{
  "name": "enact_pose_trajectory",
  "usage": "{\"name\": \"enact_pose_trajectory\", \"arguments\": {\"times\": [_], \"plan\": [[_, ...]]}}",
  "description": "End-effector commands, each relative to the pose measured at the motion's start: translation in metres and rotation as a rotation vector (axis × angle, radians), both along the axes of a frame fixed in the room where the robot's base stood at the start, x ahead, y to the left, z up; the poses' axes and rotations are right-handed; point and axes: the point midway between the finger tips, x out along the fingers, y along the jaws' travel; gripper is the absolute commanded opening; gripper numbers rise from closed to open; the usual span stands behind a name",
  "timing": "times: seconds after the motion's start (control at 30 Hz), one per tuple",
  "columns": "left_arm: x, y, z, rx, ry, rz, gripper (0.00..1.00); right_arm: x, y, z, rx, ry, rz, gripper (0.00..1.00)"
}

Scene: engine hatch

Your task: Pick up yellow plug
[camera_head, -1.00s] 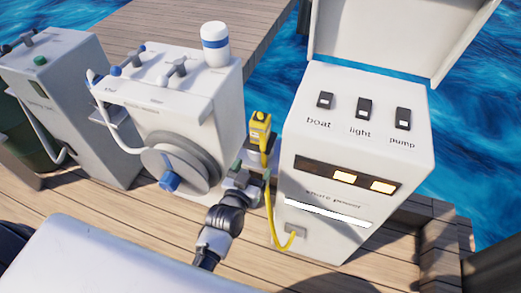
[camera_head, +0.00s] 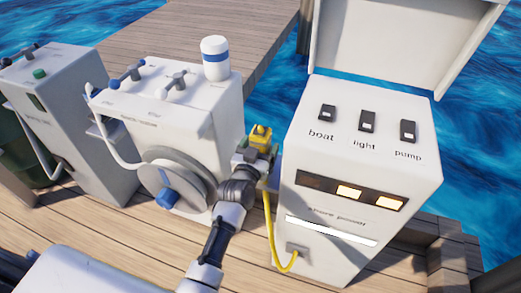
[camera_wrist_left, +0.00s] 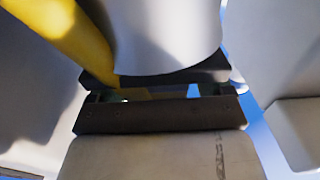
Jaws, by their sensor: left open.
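The yellow plug (camera_head: 260,133) sits in the gap between the white shore power box and the white machine with the grey reel. Its yellow cable (camera_head: 270,232) hangs down and loops to the lower front of the shore power box. My left gripper (camera_head: 256,153) is open, just in front of and below the plug's top, and hides its lower part. In the left wrist view my gripper's dark fingers (camera_wrist_left: 155,95) are a narrow gap apart. A thick yellow shape (camera_wrist_left: 68,32), plug or cable, crosses the upper left there; I cannot tell whether the fingers touch it.
The shore power box (camera_head: 330,250) stands close on the right, with boat, light and pump switches on top and a raised lid behind. The white machine (camera_head: 225,110) stands close on the left, with a white and blue jar (camera_head: 215,58) on top. Water lies behind.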

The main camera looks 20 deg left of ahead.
Motion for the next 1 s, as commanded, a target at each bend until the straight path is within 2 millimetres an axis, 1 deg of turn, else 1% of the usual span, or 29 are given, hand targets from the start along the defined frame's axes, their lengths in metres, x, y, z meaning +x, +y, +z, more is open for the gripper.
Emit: {"name": "enact_pose_trajectory", "arguments": {"times": [0.1, 0.27, 0.3, 0.37, 0.7, 1.0], "plan": [[0.0059, -0.0003, -0.0003, -0.001, 0.000, 0.000, 0.81, 0.0015, -0.0001, 0.0021, -0.001, -0.001, 0.000, 0.39], [0.0058, -0.0003, 0.0000, 0.000, 0.001, 0.000, 0.81, 0.0015, -0.0001, 0.0025, -0.001, 0.000, 0.000, 0.39], [0.0057, -0.0003, -0.0001, 0.000, 0.001, 0.000, 0.79, 0.0015, -0.0001, 0.0024, -0.001, 0.000, 0.000, 0.39], [0.0057, -0.0004, -0.0001, 0.000, 0.001, 0.000, 0.70, 0.0014, -0.0001, 0.0024, -0.001, 0.000, 0.000, 0.39], [0.0054, -0.0004, -0.0002, 0.000, 0.001, 0.000, 0.18, 0.0012, -0.0004, 0.0022, -0.001, 0.000, 0.000, 0.39], [0.0056, -0.0003, 0.0016, 0.000, -0.002, 0.000, 0.18, 0.0012, -0.0004, 0.0028, -0.001, -0.001, -0.001, 0.39]]}}
